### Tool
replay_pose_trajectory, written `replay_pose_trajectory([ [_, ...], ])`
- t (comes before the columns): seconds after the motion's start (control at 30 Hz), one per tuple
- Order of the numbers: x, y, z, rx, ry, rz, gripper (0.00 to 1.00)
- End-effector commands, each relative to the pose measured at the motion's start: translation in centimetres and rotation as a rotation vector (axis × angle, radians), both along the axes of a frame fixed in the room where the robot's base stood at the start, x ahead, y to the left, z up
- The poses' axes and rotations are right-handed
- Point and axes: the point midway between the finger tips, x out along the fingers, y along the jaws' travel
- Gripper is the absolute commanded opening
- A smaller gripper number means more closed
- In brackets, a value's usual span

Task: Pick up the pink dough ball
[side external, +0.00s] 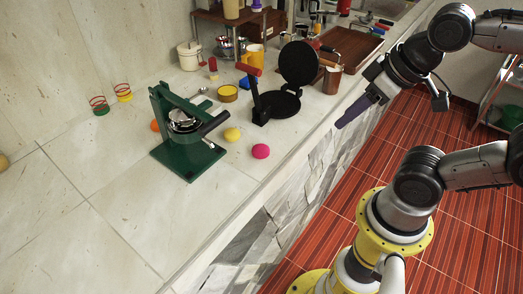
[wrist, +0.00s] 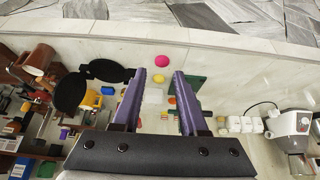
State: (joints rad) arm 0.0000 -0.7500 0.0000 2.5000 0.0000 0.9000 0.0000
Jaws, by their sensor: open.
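The pink dough ball (side external: 261,151) rests on the stone counter near its front edge, right of the green press (side external: 187,130). It also shows in the wrist view (wrist: 162,61), beyond and between my fingertips, apart from them. My gripper (side external: 340,125) is open and empty; its purple fingers point down, out past the counter's front edge and to the right of the ball. In the wrist view my gripper (wrist: 160,75) has its two fingers spread wide.
A yellow dough ball (side external: 232,134) sits close behind the pink one. A black tortilla press (side external: 285,100) stands open behind them. An orange ball (side external: 155,126) is partly hidden by the green press. The counter in front of the pink ball is clear.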

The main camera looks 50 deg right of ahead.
Motion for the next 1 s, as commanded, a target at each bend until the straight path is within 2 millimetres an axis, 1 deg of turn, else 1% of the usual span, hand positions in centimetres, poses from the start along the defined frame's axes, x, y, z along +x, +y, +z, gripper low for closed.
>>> replay_pose_trajectory([
  [0.27,0.00,0.00,0.00,0.000,0.000,0.000,0.42],
  [0.3,0.00,0.00,0.00,0.000,0.000,0.000,0.44],
  [0.47,0.00,0.00,0.00,0.000,0.000,0.000,0.73],
  [0.5,0.00,0.00,0.00,0.000,0.000,0.000,0.80],
  [0.6,0.00,0.00,0.00,0.000,0.000,0.000,0.96],
  [0.87,0.00,0.00,0.00,0.000,0.000,-0.001,0.96],
  [1.0,-0.08,0.00,-0.03,0.031,0.004,-0.057,0.96],
])
